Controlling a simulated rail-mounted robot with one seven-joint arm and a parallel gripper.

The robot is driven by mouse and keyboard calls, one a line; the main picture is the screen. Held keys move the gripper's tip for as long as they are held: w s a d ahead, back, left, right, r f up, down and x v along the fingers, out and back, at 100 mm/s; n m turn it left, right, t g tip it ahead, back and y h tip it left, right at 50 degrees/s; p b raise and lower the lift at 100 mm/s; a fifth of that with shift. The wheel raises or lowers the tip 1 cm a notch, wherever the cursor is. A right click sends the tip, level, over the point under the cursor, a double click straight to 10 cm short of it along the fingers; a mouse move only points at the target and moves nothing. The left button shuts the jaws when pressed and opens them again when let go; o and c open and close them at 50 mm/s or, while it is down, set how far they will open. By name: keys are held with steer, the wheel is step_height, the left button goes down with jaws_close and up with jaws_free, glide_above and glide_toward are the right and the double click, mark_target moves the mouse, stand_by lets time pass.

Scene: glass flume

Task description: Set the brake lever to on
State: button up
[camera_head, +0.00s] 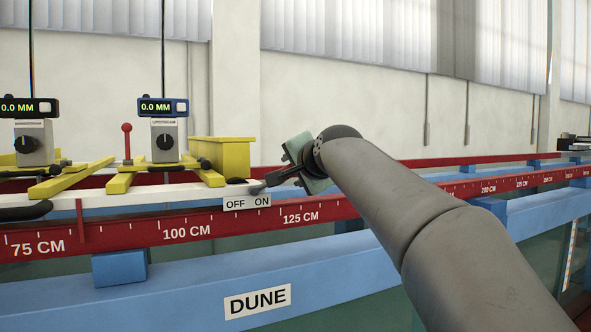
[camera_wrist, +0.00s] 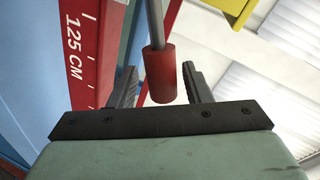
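The brake lever is a grey rod with a red cylindrical grip (camera_wrist: 159,72) in the wrist view. In the head view, a dark round pivot (camera_head: 237,181) sits above the OFF/ON label (camera_head: 247,202); the lever's rod seems to run right from it, over the ON side, to my gripper. The red grip does not show there. My gripper (camera_head: 268,181) reaches in from the right. In the wrist view its two fingers (camera_wrist: 159,68) stand either side of the red grip, with visible gaps, so it is open around the grip.
A yellow carriage with a yellow block (camera_head: 221,157) stands left of my gripper. A red-knobbed post (camera_head: 127,130) and two gauges (camera_head: 164,130) rise from the carriages. The red scale rail (camera_head: 185,230) and blue flume beam (camera_head: 190,285) run below. Space above is free.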

steer(key=b+v, duration=0.4)
steer(key=v, duration=1.3)
steer(key=shift+s, duration=0.2)
steer(key=shift+d, duration=0.1)
steer(key=s+d+f+n+g+h, duration=0.15)
steer(key=f+g, duration=0.25)
steer(key=f, duration=1.2)
steer(key=s+d+f+n+g+h, duration=0.1)
steer(key=s+d+f+n+g, duration=0.15)
steer(key=f, duration=1.45)
steer(key=s+d+f+n+g+h, duration=0.2)
steer(key=s+f+n+g, duration=0.3)
steer(key=s+f, duration=1.3)
step_height(320, 180, down, 4)
steer(key=shift+d+r+n+g, duration=0.25)
steer(key=shift+d+g, duration=0.45)
steer(key=shift+g, duration=0.55)
